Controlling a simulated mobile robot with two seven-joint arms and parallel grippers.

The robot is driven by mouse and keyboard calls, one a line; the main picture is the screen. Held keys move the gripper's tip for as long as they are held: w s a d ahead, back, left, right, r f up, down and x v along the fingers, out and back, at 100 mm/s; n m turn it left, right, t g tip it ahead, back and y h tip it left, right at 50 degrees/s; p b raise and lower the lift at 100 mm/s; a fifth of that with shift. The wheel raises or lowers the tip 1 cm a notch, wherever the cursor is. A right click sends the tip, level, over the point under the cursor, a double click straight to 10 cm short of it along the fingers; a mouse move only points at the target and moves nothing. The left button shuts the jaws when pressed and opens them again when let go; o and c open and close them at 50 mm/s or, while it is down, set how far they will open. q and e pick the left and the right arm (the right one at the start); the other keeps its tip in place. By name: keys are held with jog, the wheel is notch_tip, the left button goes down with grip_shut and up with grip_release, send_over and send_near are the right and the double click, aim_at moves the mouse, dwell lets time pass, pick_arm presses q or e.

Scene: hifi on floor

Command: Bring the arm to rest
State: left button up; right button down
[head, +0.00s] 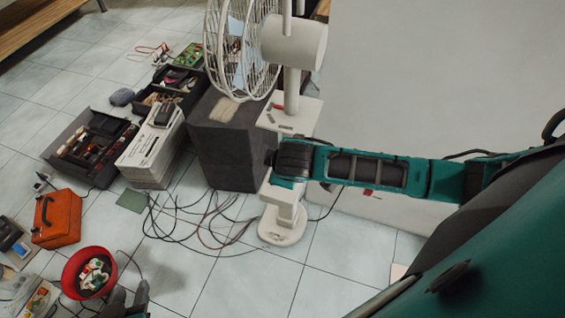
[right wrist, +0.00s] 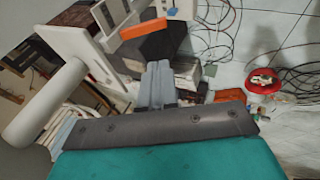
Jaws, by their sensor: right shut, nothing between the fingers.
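My right arm (head: 375,172) is teal and dark grey. It reaches in from the right of the head view and ends beside the white fan's stand. Its gripper is hidden in that view. In the right wrist view my right gripper (right wrist: 160,72) has its grey fingers together, with nothing between them.
A white fan (head: 293,42) stands close to my right wrist, beside a dark grey box (head: 228,150). Loose cables (head: 200,222) lie on the tiles. A white box (head: 150,150), an open case (head: 92,148) and an orange case (head: 56,218) stand left. Bare tiles (head: 240,285) lie at the bottom middle.

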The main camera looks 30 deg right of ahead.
dwell(0.4)
jog(key=s+a+f+m+t+y, duration=0.1)
jog(key=s+a+f+m+y, duration=0.15)
jog(key=s+a+y, duration=0.4)
jog(key=s+d+m+t+h, duration=0.1)
jog(key=m, duration=0.1)
jog(key=s+d+m+t+h, duration=0.1)
jog(key=s+m+t, duration=0.1)
jog(key=shift+s+d+f+t+h, duration=0.15)
jog(key=shift+d+f+t+h, duration=0.15)
jog(key=shift+d+f, duration=0.1)
jog(key=c, duration=1.8)
grip_release()
